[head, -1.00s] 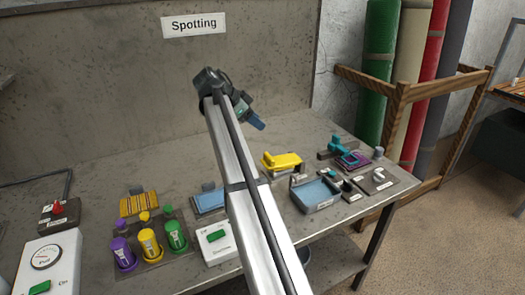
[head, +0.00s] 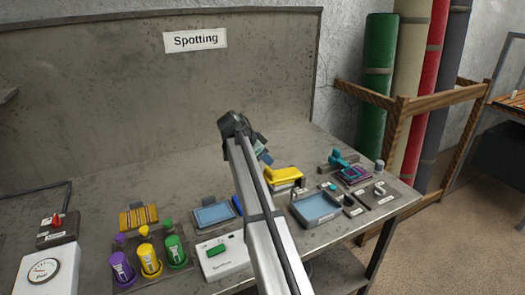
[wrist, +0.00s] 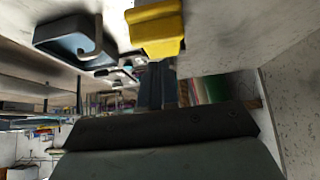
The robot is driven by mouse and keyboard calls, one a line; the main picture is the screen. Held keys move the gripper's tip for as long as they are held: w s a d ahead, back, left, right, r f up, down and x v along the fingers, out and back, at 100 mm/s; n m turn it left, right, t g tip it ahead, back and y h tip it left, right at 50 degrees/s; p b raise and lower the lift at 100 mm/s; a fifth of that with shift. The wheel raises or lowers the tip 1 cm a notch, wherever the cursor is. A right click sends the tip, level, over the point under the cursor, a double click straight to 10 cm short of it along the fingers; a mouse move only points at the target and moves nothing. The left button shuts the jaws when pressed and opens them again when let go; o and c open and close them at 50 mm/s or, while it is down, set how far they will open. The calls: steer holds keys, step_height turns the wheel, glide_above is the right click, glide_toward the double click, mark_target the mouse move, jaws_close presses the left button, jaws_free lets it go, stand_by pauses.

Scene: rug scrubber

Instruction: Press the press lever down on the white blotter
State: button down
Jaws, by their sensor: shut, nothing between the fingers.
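A yellow block-shaped piece (head: 285,175) sits on the bench right of my arm, with a pale edge beneath it. I cannot tell whether this is the press lever or whether the pale edge is the white blotter. The yellow piece is large at the top of the wrist view (wrist: 155,28). My gripper (head: 264,157) is just left of and behind it in the head view, partly hidden by my arm. In the wrist view my dark fingers (wrist: 162,84) are shut and empty, pointing toward the yellow piece. Contact is not clear.
A blue tray (head: 317,207) lies right of my arm, with a teal clamp-like device (head: 343,160) behind it. Purple, yellow and green bottles (head: 149,261), a white switch box (head: 224,256) and a blue pad (head: 214,215) are to the left. The bench's back area is clear.

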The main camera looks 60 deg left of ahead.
mark_target(268, 173)
steer(key=shift+s+f, duration=0.15)
steer(key=shift+f, duration=1)
steer(key=shift+s+d+f, duration=0.1)
steer(key=shift+s+f, duration=0.1)
steer(key=shift+f, duration=0.3)
steer(key=shift+s+f, duration=0.15)
steer(key=shift+f, duration=0.3)
steer(key=w+r+v, duration=0.1)
steer(key=w+v, duration=0.1)
steer(key=v, duration=1.1)
steer(key=shift+r, duration=0.5)
steer(key=shift+s, duration=0.15)
